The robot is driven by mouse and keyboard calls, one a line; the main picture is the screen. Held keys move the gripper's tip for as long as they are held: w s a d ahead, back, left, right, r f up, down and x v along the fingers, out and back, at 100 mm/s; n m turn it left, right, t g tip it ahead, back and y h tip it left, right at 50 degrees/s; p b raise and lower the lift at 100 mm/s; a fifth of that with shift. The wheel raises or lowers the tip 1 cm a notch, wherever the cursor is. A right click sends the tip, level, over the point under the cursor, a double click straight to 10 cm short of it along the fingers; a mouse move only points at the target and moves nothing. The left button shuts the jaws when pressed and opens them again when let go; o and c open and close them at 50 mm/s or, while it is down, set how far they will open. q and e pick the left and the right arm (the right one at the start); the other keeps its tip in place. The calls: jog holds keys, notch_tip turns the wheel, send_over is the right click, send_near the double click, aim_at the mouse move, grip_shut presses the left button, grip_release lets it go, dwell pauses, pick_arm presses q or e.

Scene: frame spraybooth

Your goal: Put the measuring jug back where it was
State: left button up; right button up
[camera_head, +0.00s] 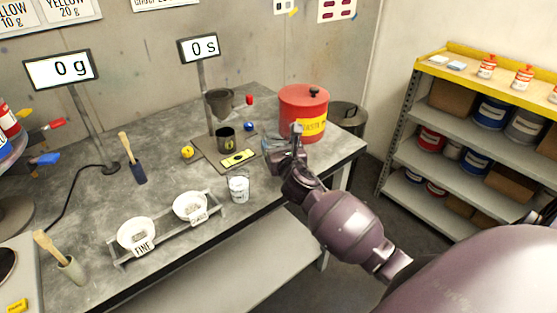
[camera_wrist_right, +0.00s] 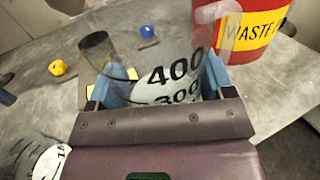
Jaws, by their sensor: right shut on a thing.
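The measuring jug is clear, with a white patch and black 400 and 300 marks. In the right wrist view the jug (camera_wrist_right: 180,65) stands between the two blue fingers of my right gripper (camera_wrist_right: 162,85), which is shut on it. In the head view the jug (camera_head: 276,152) is small and see-through at the end of my right arm, near the right part of the grey bench and in front of the red waste tin. My right gripper (camera_head: 287,160) partly hides it. I cannot tell whether its base touches the bench. My left gripper is not in view.
The red waste tin (camera_head: 303,110) stands close behind the jug. A dark cup (camera_head: 226,138), a yellow timer (camera_head: 238,158) and a small clear pot (camera_head: 238,188) are to its left. Two white bowls labelled FINE (camera_head: 136,234) and another word sit on a rack further left.

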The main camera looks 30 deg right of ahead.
notch_tip(320, 180, down, 4)
jog(key=shift+r+b, duration=0.1)
jog(key=shift+b, duration=0.6)
jog(key=shift+f, duration=0.35)
jog(key=shift+r, duration=0.15)
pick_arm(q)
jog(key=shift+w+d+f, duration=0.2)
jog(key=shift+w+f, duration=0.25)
pick_arm(e)
jog(key=o, duration=1)
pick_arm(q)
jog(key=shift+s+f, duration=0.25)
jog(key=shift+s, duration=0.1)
